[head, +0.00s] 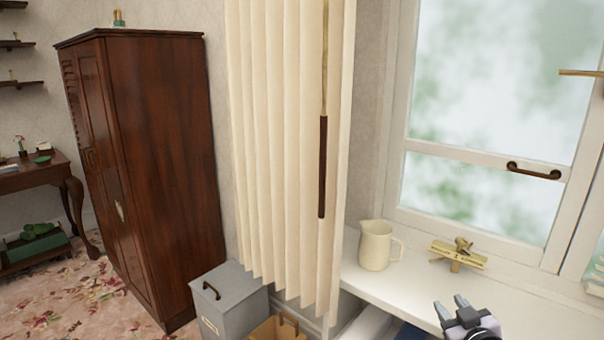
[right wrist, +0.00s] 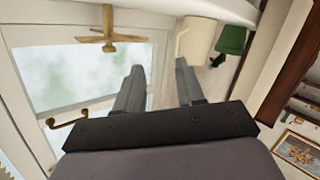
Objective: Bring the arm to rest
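My right gripper (head: 451,304) shows at the bottom edge of the head view, above the white windowsill (head: 405,284). Its two fingers stand apart with nothing between them. The right wrist view also shows this gripper (right wrist: 160,66) with its fingers open and empty. My left gripper is in neither view. Most of my right arm is out of the head view.
A cream curtain (head: 285,130), dark wardrobe (head: 150,160) and grey box (head: 230,300) are to the left.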

